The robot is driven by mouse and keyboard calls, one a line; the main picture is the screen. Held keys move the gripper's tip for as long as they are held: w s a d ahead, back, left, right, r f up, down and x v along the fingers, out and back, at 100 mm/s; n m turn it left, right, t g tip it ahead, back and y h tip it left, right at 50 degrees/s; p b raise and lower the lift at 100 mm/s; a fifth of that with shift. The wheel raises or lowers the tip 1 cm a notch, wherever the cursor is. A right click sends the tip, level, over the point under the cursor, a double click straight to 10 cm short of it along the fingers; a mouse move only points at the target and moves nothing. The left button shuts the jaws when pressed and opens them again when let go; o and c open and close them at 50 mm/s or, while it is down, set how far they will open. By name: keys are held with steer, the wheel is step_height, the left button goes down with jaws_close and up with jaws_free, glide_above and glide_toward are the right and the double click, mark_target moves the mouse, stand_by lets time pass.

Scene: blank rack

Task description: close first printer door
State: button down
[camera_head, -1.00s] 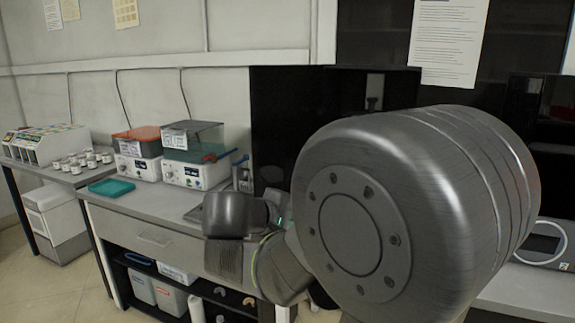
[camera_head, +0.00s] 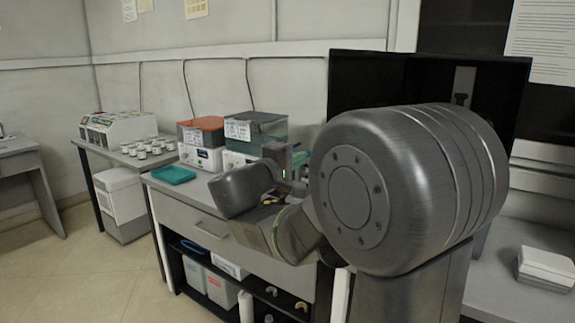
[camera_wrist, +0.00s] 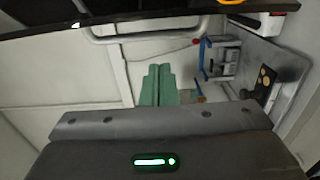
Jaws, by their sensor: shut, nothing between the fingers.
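A black printer (camera_head: 370,82) stands at the back right in the head view, its dark interior showing beside a flat black panel. My arm hides its lower part, and I cannot clearly tell the door from the housing. My gripper (camera_wrist: 158,72) shows in the wrist view as two green fingers pressed together, empty. In the head view the end of my arm is over the bench, left of the printer and apart from it, with the fingertips hard to make out.
Small white jars (camera_head: 150,148) stand farther left. A white box (camera_head: 546,268) lies on the right-hand surface. The floor at left is clear.

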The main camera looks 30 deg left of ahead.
steer(key=shift+w+d, duration=0.25)
steer(key=shift+d, duration=0.75)
steer(key=shift+w+d, duration=0.2)
steer(key=shift+d, duration=0.8)
